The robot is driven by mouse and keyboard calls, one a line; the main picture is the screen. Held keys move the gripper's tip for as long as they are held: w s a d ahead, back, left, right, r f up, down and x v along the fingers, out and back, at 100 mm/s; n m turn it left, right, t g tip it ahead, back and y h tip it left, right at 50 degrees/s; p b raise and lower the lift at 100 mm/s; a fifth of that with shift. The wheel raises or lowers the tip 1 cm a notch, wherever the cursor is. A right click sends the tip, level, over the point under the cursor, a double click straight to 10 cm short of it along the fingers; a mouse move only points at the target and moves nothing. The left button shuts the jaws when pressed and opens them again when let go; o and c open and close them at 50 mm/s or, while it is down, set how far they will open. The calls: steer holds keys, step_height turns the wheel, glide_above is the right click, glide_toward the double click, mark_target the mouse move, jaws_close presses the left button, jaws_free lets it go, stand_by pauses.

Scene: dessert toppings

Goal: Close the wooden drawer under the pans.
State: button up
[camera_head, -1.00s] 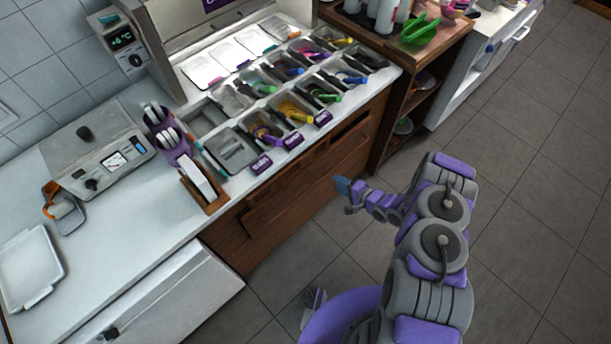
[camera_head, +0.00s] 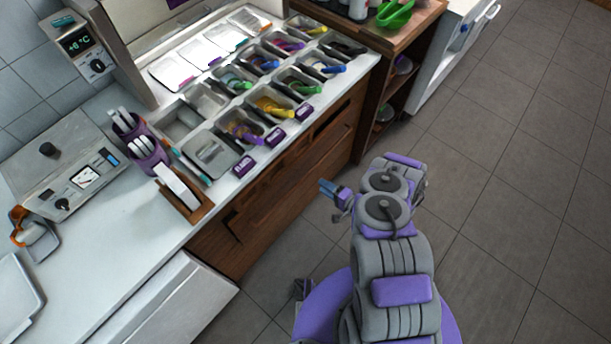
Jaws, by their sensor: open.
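The wooden drawer (camera_head: 292,172) is in the brown cabinet front under the pans. Its front appears to stand out a little from the cabinet, with a dark gap at its left end; how far it is out is hard to tell. The topping pans (camera_head: 272,105) sit in rows in the white counter above it. My gripper (camera_head: 328,189), with blue fingertips, is open and empty. It is over the floor to the right of the drawer front, apart from it.
A white cabinet front (camera_head: 165,305) stands left of the wooden one. An open wooden shelf unit (camera_head: 385,85) stands at the right end, with a green scoop (camera_head: 394,13) on top. The tiled floor (camera_head: 500,200) on the right is clear.

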mark_target(307, 174)
steer(key=b+x, duration=0.1)
steer(key=x, duration=0.9)
steer(key=shift+b, duration=0.35)
steer(key=shift+d, duration=0.2)
steer(key=shift+c, duration=0.4)
steer(key=shift+c, duration=0.7)
jaws_close()
steer(key=shift+s, duration=0.1)
